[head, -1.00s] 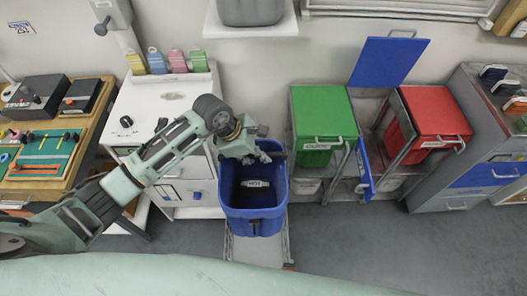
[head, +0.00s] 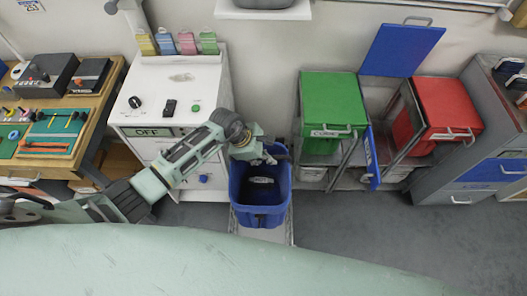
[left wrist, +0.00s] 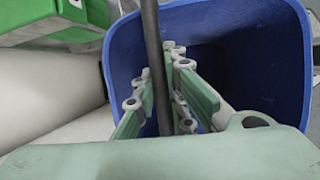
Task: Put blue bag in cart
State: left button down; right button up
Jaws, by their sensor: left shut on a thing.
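The blue bag (head: 260,215) is an open-topped blue container with a white label inside, in the middle of the head view. My left gripper (head: 262,157) is at its back rim. In the left wrist view the fingers (left wrist: 165,100) are shut on a dark bar (left wrist: 152,50) along the bag's edge; the blue bag (left wrist: 265,60) fills the right side. My right gripper is out of view.
A white cabinet (head: 180,85) stands left of the bag, and a workbench with tools (head: 50,130) is further left. A grey drawer cabinet (head: 495,130) is at the right. A pale platform (head: 262,232) shows under the bag. Grey floor is clear in front of the cart.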

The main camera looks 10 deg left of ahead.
pick_arm(q)
jog(key=b, duration=0.5)
send_over(264, 192)
notch_tip(264, 192, down, 7)
notch_tip(264, 192, down, 21)
jog(key=b, duration=1.9)
jog(key=shift+r, duration=0.2)
jog(key=shift+f+b, duration=0.95)
jog(key=shift+b, duration=0.1)
jog(key=shift+f, duration=0.15)
jog(key=c, duration=1.7)
grip_release()
jog(key=shift+c, duration=0.2)
jog(key=shift+o, duration=0.3)
jog(key=shift+s+a+f, duration=0.1)
jog(key=shift+s, duration=0.05)
